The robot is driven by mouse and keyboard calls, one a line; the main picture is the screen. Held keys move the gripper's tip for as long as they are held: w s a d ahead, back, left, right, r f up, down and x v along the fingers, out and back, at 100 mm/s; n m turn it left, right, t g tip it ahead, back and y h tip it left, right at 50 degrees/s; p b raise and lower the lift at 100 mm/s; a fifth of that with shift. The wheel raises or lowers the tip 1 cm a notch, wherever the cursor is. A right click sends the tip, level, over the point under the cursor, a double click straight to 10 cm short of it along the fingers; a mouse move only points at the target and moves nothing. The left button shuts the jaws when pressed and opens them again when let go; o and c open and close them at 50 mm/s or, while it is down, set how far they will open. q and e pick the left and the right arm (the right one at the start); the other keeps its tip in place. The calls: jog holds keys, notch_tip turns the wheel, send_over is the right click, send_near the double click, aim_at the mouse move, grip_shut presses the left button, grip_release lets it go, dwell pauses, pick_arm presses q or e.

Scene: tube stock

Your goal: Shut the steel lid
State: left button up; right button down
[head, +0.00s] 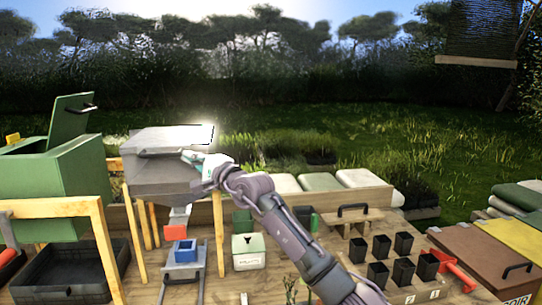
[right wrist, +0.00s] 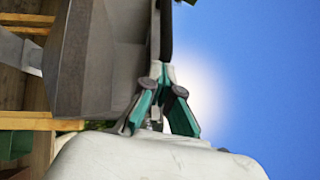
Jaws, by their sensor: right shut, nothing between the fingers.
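The steel lid (head: 180,137) lies flat or nearly flat over the grey steel box (head: 150,182), which stands on a wooden frame. A small gap under the lid cannot be ruled out. A dark bar handle (head: 150,153) runs along its near edge. My right gripper (head: 188,157) is shut and empty at the lid's near right side. In the right wrist view, its teal-padded fingers (right wrist: 163,70) meet close to the end of a dark bar (right wrist: 166,30) beside the grey box. Contact cannot be told. My left gripper is not in view.
A green bin (head: 60,180) with its lid raised (head: 66,120) stands at the left. A black tray (head: 60,275) is below it. Black pots (head: 381,247), a red-handled tool (head: 455,272) and a brown lidded box (head: 465,255) are at the right.

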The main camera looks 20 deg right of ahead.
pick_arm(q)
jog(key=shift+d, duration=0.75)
